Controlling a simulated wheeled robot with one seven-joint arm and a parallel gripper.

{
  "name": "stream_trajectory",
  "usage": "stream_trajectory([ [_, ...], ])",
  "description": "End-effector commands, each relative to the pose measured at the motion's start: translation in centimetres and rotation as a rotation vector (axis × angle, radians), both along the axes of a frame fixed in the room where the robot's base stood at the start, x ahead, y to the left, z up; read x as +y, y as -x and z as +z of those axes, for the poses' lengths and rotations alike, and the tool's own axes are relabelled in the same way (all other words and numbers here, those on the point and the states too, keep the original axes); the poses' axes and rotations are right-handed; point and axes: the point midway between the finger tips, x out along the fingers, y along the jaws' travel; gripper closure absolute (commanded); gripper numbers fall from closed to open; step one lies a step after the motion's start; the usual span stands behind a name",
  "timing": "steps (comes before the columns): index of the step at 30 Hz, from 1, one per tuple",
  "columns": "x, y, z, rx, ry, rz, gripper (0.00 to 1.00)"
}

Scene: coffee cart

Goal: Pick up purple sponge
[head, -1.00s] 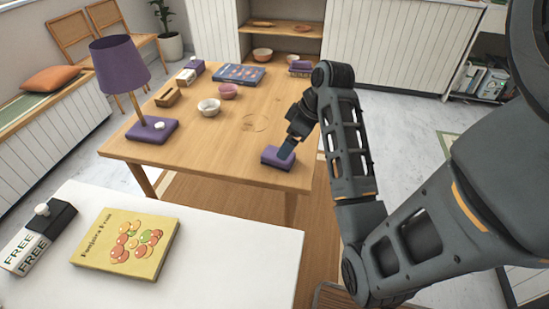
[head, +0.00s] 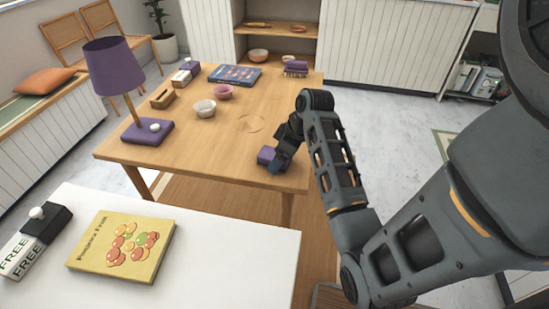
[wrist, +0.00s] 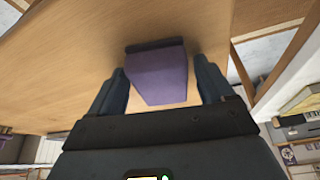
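The purple sponge (head: 265,155) lies near the front right corner of the wooden table (head: 215,150). My gripper (head: 277,165) is down at it and hides part of it. In the wrist view the sponge (wrist: 160,77), with a dark strip along its far edge, sits between the two fingers of my gripper (wrist: 163,85). The fingers are spread on either side of it. A gap shows between the sponge and the right finger; the left finger is very close to it, and I cannot tell if they touch.
A purple lamp (head: 115,68), a white bowl (head: 204,109), a pink bowl (head: 223,92), a blue book (head: 235,75) and a purple stack (head: 295,68) stand farther off on the table. A white counter (head: 215,250) with a yellow book (head: 122,246) is in front.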

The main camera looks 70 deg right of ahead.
Motion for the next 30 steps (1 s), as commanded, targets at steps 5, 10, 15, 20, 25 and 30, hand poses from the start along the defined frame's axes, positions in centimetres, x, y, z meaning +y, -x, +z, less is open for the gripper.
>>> stream_trajectory([
  [5, 0.0, 0.0, 0.0, 0.000, 0.000, 0.000, 0.36],
  [10, 0.0, 0.0, 0.0, 0.000, 0.000, 0.000, 0.53],
  [15, 0.0, 0.0, 0.0, 0.000, 0.000, 0.000, 0.64],
  [20, 0.0, 0.0, 0.1, 0.000, 0.000, 0.000, 0.64],
  [25, -0.1, 0.0, 0.7, -0.001, 0.001, 0.001, 0.64],
  [30, -0.1, -0.1, 2.8, -0.003, 0.003, 0.001, 0.64],
])
